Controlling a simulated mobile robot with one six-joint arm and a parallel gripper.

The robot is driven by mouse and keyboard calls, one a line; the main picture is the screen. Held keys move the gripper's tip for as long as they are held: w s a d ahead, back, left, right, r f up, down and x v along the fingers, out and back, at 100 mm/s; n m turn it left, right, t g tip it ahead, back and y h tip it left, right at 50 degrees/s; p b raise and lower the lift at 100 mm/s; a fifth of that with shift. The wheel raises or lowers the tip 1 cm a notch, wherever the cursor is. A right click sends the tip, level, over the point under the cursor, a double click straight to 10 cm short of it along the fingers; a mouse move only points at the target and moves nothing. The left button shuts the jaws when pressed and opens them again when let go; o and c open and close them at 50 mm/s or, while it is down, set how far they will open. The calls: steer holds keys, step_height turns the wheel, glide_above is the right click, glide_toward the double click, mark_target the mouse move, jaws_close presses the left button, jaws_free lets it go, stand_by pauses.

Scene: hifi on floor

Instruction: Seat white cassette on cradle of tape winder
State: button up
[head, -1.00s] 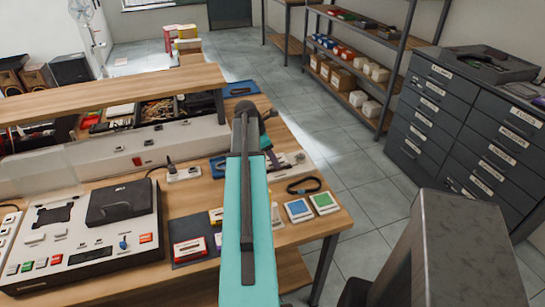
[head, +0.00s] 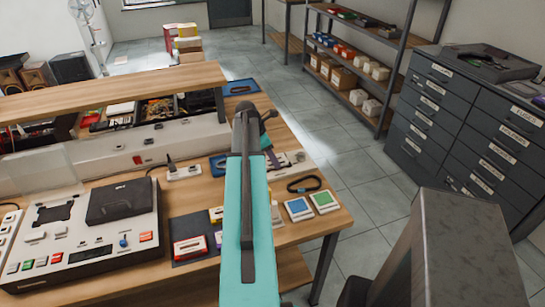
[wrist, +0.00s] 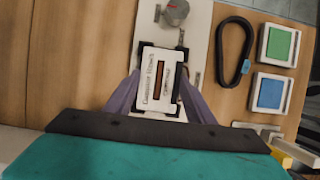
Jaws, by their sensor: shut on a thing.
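The white cassette (wrist: 149,82), with a dark window and printed label, is between the purple fingers of my gripper (wrist: 158,92) in the wrist view. My gripper is shut on it. The tape winder (wrist: 145,35) is a pale, narrow plate with a grey knob at its far end. The dark-edged cradle (wrist: 184,51) shows around the cassette's far and right sides. The cassette lies over the cradle, but I cannot tell whether it touches or is fully down. In the head view my arm hides the cassette and most of the winder (head: 296,157).
A black loop (wrist: 246,55) lies right of the winder, beside a green-faced box (wrist: 279,44) and a blue-faced box (wrist: 270,93). A tape deck (head: 90,245) stands at the left of the bench. Bare wood shows left of the winder.

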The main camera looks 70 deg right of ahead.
stand_by(0.3)
steer(key=o, duration=1.1)
steer(key=b+v, duration=0.2)
steer(key=v, duration=1.1)
steer(key=shift+w+a+r+b, duration=0.1)
steer(key=shift+w+r+b, duration=0.1)
steer(key=shift+r+b, duration=0.1)
steer(key=shift+r, duration=0.1)
steer(key=shift+r+p, duration=2.9)
steer(key=shift+p, duration=0.1)
